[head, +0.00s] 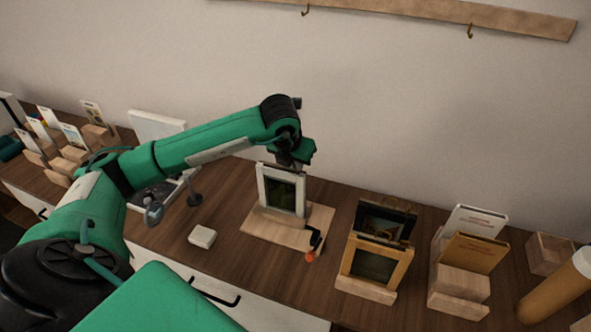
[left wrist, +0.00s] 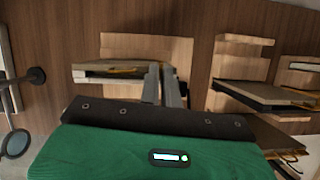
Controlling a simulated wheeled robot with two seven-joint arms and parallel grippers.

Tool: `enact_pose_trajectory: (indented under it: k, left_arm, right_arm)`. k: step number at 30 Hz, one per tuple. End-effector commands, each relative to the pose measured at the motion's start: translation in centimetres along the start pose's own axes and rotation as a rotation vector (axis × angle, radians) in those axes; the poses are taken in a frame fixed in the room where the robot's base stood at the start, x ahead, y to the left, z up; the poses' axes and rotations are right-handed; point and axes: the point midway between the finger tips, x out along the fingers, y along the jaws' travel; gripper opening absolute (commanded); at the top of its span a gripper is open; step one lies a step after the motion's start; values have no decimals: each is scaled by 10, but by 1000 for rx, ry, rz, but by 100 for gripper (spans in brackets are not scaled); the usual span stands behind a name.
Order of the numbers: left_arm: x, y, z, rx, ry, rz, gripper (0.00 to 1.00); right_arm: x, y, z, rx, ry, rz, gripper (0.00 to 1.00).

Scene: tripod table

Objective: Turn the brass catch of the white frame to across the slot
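The white frame (head: 296,198) stands upright on a pale wooden base (head: 262,231), a dark picture inside it. In the left wrist view its top edge (left wrist: 95,73) is seen from above, with a thin brass-coloured strip (left wrist: 125,70) along it. I cannot make out the catch or which way it points. My left gripper (head: 292,163) is at the top of the frame, its fingers pointing down. In the left wrist view its fingertips (left wrist: 160,68) are close together beside the frame's top. Whether they pinch anything is unclear. My right gripper is not in view.
A black lever with an orange knob (head: 310,256) is at the base's right front corner. A wooden stand with framed pictures (head: 375,265) and a card holder (head: 460,283) are to the right. A white block (head: 202,236) lies left. Table between is clear.

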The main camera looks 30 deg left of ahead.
Motion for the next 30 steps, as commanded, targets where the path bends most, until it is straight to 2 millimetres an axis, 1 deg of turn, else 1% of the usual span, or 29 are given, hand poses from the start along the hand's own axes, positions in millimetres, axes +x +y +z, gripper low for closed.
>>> enact_pose_trajectory:
  k: [1, 8, 18, 24, 28, 30]
  left_arm:
    - [2, -1, -1, -20, -2, 8, 0]
    - [1, -1, 0, -91, -1, 38, 0]
    - [0, -1, 0, -115, 0, 48, 0]
    - [0, -1, 0, -115, 0, 48, 0]
    - [0, -1, 0, -114, 0, 48, 26]
    - [0, -1, 0, -114, 0, 48, 26]
  right_arm:
    - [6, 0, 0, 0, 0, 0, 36]
    - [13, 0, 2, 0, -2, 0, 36]
    - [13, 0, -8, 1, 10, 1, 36]
    - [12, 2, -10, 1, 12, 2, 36]
    - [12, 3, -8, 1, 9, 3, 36]
    - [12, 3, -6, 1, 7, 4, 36]
